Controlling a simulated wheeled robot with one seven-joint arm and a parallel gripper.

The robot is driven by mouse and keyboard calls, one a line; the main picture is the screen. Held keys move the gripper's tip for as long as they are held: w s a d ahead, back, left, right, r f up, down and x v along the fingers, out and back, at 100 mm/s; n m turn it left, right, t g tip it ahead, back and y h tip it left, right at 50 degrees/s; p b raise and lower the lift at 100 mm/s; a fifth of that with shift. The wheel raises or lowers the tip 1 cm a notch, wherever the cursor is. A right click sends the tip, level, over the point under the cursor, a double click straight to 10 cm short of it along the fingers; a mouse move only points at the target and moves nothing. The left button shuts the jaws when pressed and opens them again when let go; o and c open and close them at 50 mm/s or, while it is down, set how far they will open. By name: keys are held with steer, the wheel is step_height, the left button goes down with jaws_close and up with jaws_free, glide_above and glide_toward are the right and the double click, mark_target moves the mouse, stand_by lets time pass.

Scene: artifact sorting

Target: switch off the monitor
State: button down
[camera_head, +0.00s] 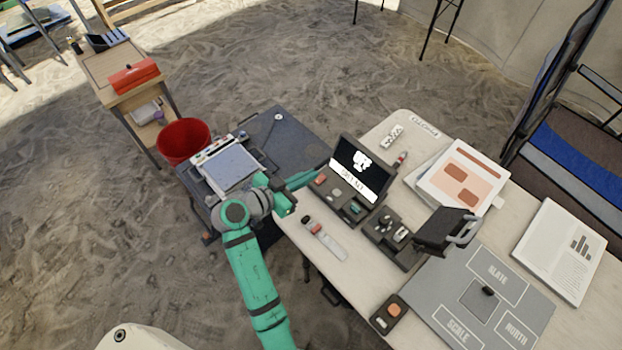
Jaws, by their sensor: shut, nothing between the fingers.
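The monitor (352,159) stands on the light table, its screen lit with a white picture on black and a white strip of lettering below. A dark base in front of it carries a red piece (320,180), a pale piece (336,194) and a green piece (353,208). My gripper (316,174) is shut and empty, at the left end of the monitor's base, close to the red piece. I cannot tell whether it touches anything. No power switch can be made out clearly.
A dark tray of small pieces (388,228) sits right of the base. A black device with a grey handle (446,231), a grey labelled board (440,283) and papers (460,178) fill the right. A second panel (228,168) and a red bucket (184,139) are left.

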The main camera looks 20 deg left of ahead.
steer(key=s+a, duration=0.3)
steer(key=s, duration=0.5)
steer(key=shift+s+a+r, duration=0.2)
steer(key=shift+a+r, duration=0.05)
steer(key=shift+r, duration=0.05)
